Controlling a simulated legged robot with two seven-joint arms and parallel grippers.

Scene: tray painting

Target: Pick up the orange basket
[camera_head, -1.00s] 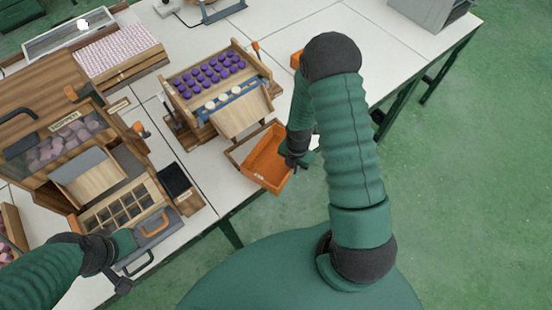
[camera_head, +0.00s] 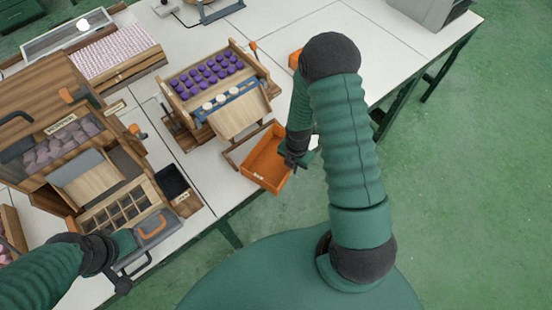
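The orange basket (camera_head: 262,162) is an open box at the table's front edge, below the sloped board of the wooden rack with purple balls. My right gripper (camera_head: 291,163) is at the basket's right wall, close to or touching it. Its fingers are small and dark against the basket, so I cannot tell whether they are open or shut. My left gripper (camera_head: 122,279) is at the lower left, beside a grey tray with an orange handle (camera_head: 152,228). Its fingers are too unclear to read.
The wooden rack (camera_head: 217,90) stands right behind the basket. A wooden dispenser (camera_head: 85,165) with compartments stands to the left. A small black bin (camera_head: 172,181) sits between them. Another orange object (camera_head: 296,59) is partly hidden behind my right arm.

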